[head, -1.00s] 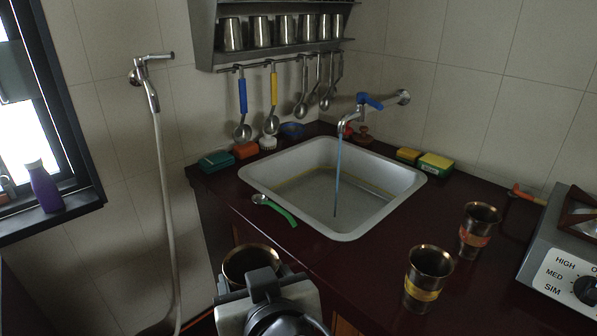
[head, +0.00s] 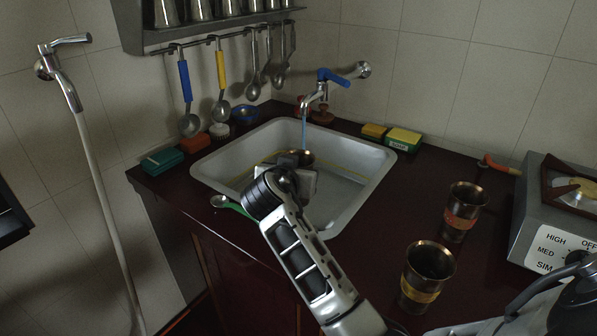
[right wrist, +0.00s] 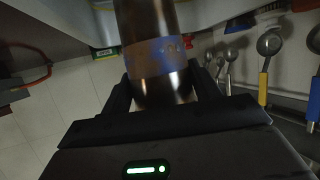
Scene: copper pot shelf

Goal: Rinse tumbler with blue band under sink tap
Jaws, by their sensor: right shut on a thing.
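My right gripper (head: 298,174) is shut on the tumbler with the blue band (right wrist: 155,88), inside the sink (head: 352,208). The wrist view shows the blue band between the fingers. In the head view only the tumbler's brassy rim (head: 306,154) shows beyond the gripper; its body is hidden. The tap (head: 316,96) with a blue handle is running. Its water stream (head: 304,132) comes down at the tumbler's mouth; I cannot tell whether all of it goes in. My left gripper is not in view.
Tumblers with a red band (head: 461,218) and a yellow band (head: 424,286) stand on the counter at right, near the stove (head: 545,240). A green-handled spoon (head: 228,204) lies at the sink's left edge. Sponges (head: 403,139) sit behind; ladles (head: 188,95) hang at back left.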

